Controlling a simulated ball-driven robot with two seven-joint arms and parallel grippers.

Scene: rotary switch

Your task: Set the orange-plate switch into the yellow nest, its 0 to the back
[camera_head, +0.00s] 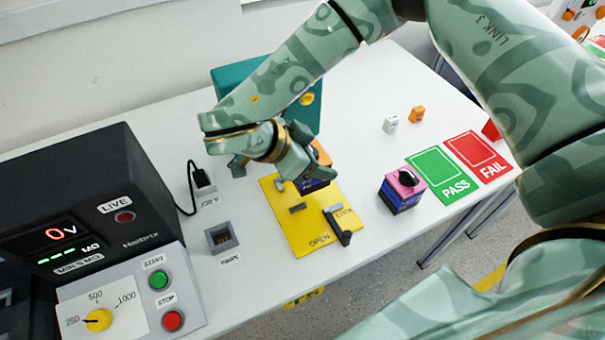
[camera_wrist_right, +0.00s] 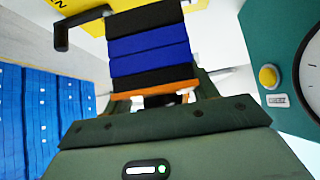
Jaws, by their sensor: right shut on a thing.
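The yellow nest (camera_head: 308,235) is a flat plate with grey blocks, a dark lever (camera_head: 341,230) and the words OPEN and LOCK. My right gripper (camera_head: 306,172) is over the back part of the nest, shut on the orange-plate switch (camera_head: 318,184). In the right wrist view the switch (camera_wrist_right: 150,62) shows blue and black bands, with its orange plate (camera_wrist_right: 150,90) at the jaws. The yellow nest (camera_wrist_right: 190,4) and lever (camera_wrist_right: 75,30) show beyond it. The knob and 0 mark are hidden, and I cannot tell whether the switch touches the nest. My left gripper is not in view.
A pink-plate switch (camera_head: 402,190) stands right of the nest, before the green PASS (camera_head: 441,174) and red FAIL (camera_head: 478,156) mats. A teal device (camera_head: 240,78) stands behind. A grey socket (camera_head: 221,238) and the black tester (camera_head: 90,200) are left.

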